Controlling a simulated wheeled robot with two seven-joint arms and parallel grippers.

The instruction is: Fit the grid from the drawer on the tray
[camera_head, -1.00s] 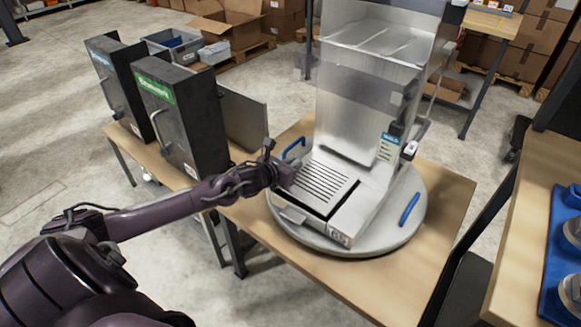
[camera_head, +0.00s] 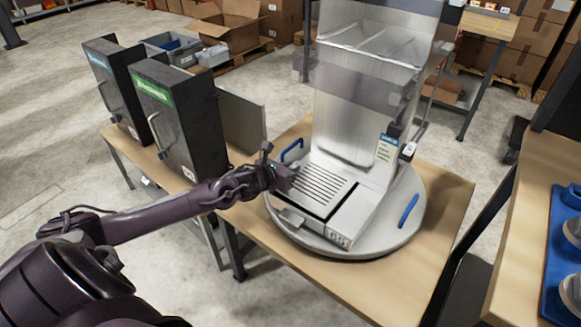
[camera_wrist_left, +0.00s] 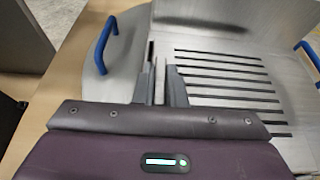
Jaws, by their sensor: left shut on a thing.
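The grid (camera_head: 325,186) is a flat metal plate with several dark parallel slots. It lies at the tray (camera_head: 338,222) at the foot of the steel dispenser, with a dark gap along its front and right edges. I cannot tell whether it is fully seated. My left gripper (camera_head: 287,180) is shut on the grid's left edge. In the left wrist view, the gripper's fingers (camera_wrist_left: 160,85) are close together at the near-left edge of the slotted grid (camera_wrist_left: 225,72). My right gripper is not in view.
The dispenser (camera_head: 365,110) stands on a round grey turntable (camera_head: 395,232) with blue handles (camera_head: 409,209). Two dark cabinets (camera_head: 185,130) stand on the wooden table to the left. A blue mat (camera_head: 560,245) with cups lies at the far right.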

